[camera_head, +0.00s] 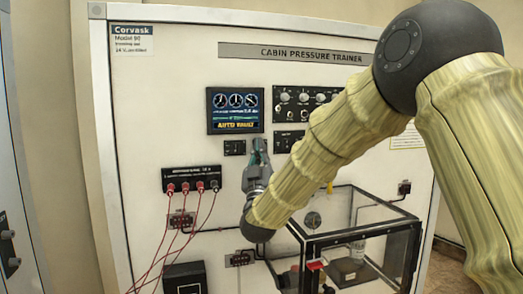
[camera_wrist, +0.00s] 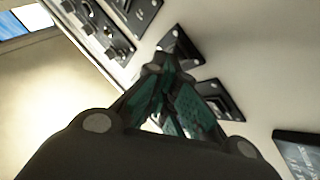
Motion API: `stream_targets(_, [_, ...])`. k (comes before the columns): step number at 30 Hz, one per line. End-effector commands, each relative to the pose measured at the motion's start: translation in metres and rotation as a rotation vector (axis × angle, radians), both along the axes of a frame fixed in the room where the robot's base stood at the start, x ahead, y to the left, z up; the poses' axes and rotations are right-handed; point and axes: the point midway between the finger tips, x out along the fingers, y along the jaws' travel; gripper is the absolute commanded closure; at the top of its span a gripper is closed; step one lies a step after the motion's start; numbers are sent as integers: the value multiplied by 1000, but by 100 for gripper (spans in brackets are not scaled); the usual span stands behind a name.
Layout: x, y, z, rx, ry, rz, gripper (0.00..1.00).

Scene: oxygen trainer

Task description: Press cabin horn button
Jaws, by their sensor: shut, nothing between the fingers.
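My gripper (camera_head: 259,146) is shut and empty, its fingers pointing up at the trainer's white front panel below the screen. In the wrist view its dark green fingers (camera_wrist: 168,60) meet in front of a small black plate (camera_wrist: 182,47), which they partly cover. Another small black plate (camera_wrist: 220,99) lies beside the fingers. In the head view, small black plates sit left (camera_head: 234,147) and right (camera_head: 288,141) of my gripper. The labels are too small to read, so I cannot tell which one carries the cabin horn button. Contact cannot be made out.
A lit gauge screen (camera_head: 235,110) and a black knob panel (camera_head: 304,103) are above. Red leads (camera_head: 186,235) hang from a jack strip (camera_head: 192,179) at left. A clear black-framed box (camera_head: 352,235) stands below right. My arm hides part of the panel.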

Motion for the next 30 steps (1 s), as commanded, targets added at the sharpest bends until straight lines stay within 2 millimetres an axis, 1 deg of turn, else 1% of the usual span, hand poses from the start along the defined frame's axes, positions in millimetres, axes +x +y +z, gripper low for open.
stream_targets(11, [0, 0, 0, 0, 0, 0, 100])
stream_targets(22, [-14, -5, -2, 0, 0, 0, 100])
stream_targets(30, [-16, -5, -1, 0, 1, 0, 100])
